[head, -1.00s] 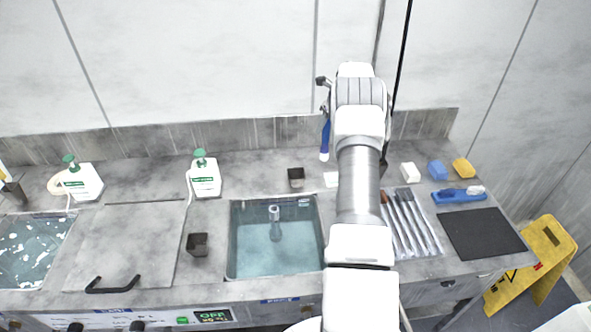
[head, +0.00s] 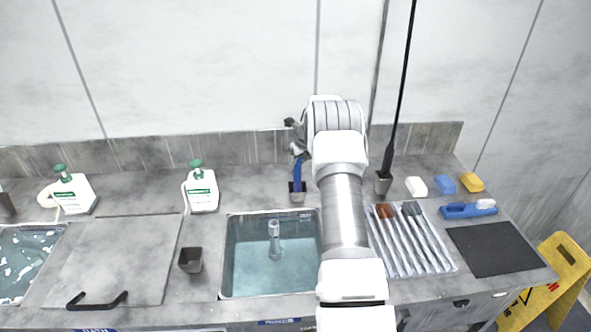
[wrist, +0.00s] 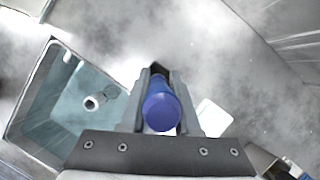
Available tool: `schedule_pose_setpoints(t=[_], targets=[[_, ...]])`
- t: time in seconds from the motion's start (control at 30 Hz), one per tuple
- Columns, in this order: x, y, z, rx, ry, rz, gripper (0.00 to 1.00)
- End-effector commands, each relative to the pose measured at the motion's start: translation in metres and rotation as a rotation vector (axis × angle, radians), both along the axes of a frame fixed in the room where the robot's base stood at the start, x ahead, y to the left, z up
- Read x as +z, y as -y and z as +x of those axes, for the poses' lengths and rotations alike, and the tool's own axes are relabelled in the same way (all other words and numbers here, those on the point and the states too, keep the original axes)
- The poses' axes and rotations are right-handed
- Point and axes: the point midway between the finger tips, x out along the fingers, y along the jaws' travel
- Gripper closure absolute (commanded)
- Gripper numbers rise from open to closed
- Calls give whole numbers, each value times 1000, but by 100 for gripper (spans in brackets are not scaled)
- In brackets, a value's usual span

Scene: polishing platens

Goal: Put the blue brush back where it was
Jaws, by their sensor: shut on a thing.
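My gripper (head: 297,151) is shut on the blue brush (head: 297,172) near its top. The brush hangs about upright, close to the wall behind the counter. Its lower end overlaps a small dark square cup (head: 298,198) behind the sink; I cannot tell whether it is inside the cup or just above it. In the wrist view the brush's round blue end (wrist: 161,110) shows between the two grey fingers (wrist: 163,90). The fingers and brush hide most of what lies below.
A water-filled sink (head: 270,256) lies in front. Another dark cup (head: 190,262) stands left of it, and a cup with a tall black rod (head: 383,183) stands right. A tray of brushes (head: 412,243), coloured blocks and a dark mat (head: 497,249) are further right.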

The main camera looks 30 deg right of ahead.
Motion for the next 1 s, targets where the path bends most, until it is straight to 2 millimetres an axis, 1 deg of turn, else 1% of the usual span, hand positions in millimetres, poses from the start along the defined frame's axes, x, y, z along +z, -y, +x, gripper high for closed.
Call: schedule_pose_setpoints(t=[0.17,0.33,0.37,0.5,0.53,0.8,0.93,1.0], targets=[[2,0,0,0,1,-1,100],[-3,0,0,0,1,-1,100],[-2,0,0,0,1,-1,66],[-2,0,0,0,1,-1,41],[-2,0,0,0,1,-1,40],[-1,0,0,0,1,-1,40],[6,1,-1,-1,2,-2,40],[14,1,-4,0,3,-3,40]])
